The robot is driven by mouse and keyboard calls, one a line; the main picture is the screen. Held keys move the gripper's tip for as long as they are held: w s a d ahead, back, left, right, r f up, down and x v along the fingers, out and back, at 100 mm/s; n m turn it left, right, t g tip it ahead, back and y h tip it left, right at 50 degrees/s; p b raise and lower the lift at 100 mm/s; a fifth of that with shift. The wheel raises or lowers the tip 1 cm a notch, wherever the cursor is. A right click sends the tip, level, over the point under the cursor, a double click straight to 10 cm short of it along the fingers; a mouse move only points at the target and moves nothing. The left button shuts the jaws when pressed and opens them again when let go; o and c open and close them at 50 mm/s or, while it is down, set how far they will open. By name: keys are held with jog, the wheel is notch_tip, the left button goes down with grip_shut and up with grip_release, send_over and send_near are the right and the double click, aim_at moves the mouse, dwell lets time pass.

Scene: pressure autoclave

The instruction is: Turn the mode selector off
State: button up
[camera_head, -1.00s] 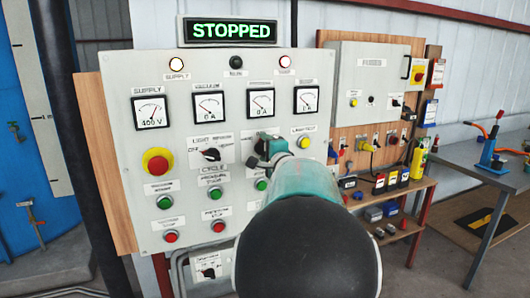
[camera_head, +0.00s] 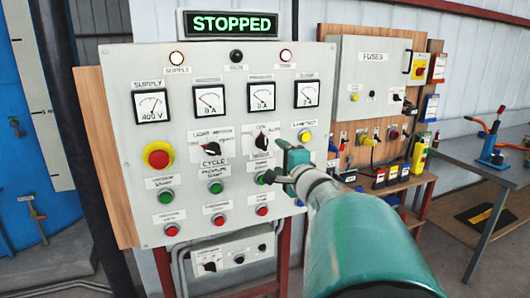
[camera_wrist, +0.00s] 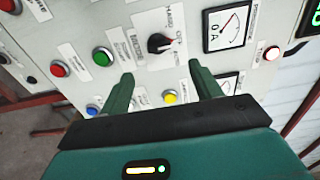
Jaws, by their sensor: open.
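The mode selector, a black rotary knob (camera_head: 262,141) on a white label plate, sits on the grey control panel (camera_head: 130,110) below the gauges. Its grip looks roughly upright in the head view; the small label lettering is hard to read. The knob (camera_wrist: 158,44) also shows in the wrist view, beyond the fingertips and unobstructed. My gripper (camera_head: 283,166) is open and empty, below and right of the knob in the head view and apart from it. In the wrist view the two green fingers (camera_wrist: 163,85) are spread, with the yellow button seen between them.
A similar light selector knob (camera_head: 211,147) is left of it. A red emergency stop (camera_head: 158,158), green and red buttons and a yellow button (camera_head: 305,136) surround it. The display (camera_head: 230,24) reads STOPPED. A fuse box (camera_head: 372,75) and workbench (camera_head: 480,160) stand right.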

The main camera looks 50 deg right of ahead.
jog(key=v, duration=0.2)
jog(key=shift+s+a, duration=0.2)
jog(key=shift+s, duration=0.15)
jog(key=shift+a, duration=0.1)
jog(key=w+a+f+n+g+y, duration=0.1)
jog(key=w+a+f+n+y, duration=0.2)
jog(key=a, duration=0.6)
jog(key=w+a+f+n+g+y, duration=0.1)
jog(key=w+a+n+y, duration=0.2)
jog(key=a+n+y, duration=0.5)
jog(key=w+a+f+n+g+y, duration=0.1)
jog(key=w+a+f+n, duration=0.1)
jog(key=a, duration=0.9)
jog(key=s+a+f+n+g+h, duration=0.2)
jog(key=s+a+f+n+g, duration=0.4)
jog(key=s+a+f+n, duration=0.3)
jog(key=shift+s+a+f+n+g+h, duration=0.4)
jog(key=shift+s+a+n, duration=0.5)
jog(key=shift+a, duration=1.15)
